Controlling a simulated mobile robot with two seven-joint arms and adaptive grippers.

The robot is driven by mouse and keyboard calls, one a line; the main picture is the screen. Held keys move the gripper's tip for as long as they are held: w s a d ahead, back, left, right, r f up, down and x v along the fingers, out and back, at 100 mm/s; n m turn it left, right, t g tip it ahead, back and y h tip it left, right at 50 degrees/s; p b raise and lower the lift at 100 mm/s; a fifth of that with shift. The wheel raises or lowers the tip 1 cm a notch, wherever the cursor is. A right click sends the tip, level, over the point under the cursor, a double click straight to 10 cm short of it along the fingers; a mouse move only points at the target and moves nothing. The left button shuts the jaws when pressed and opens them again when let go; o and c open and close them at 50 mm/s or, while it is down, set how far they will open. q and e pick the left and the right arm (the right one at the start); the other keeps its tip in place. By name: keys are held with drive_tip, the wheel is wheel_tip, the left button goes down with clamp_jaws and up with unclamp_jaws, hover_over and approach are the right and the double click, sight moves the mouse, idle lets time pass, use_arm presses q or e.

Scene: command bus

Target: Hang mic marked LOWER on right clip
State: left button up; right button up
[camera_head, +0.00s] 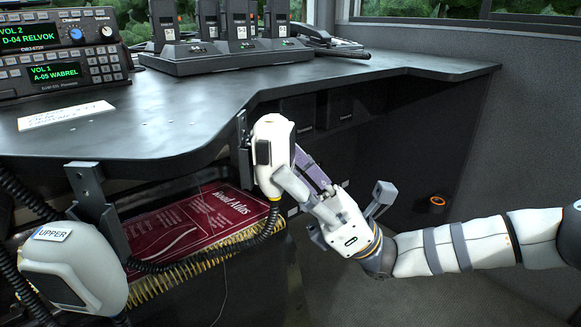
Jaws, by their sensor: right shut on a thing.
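A white hand mic (275,137) with a dark side button is at the right clip (243,140), a dark metal bracket on the desk's front edge. Its label is not readable from here. My right gripper (292,183) comes from the right and is shut on this mic's lower right side. The mic is upright, just right of the clip; I cannot tell whether it is seated. A second white mic, marked UPPER (75,268), is at the lower left beside the left clip (88,188). My left gripper is not in view.
The black desk (160,112) carries radios (60,50) and a charger rack (225,57) with handsets. Below it, a red Road Atlas (205,222) with a yellow spiral binding lies on a shelf. A coiled black cord (200,262) runs in front. Floor room is open at lower right.

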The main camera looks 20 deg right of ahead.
drive_tip(key=shift+f, duration=0.2)
drive_tip(key=shift+f, duration=0.15)
drive_tip(key=shift+f+b, duration=0.35)
drive_tip(key=shift+f, duration=0.05)
drive_tip(key=shift+f, duration=0.1)
drive_tip(key=shift+f, duration=0.2)
idle(0.5)
drive_tip(key=o, duration=1)
drive_tip(key=shift+c, duration=0.2)
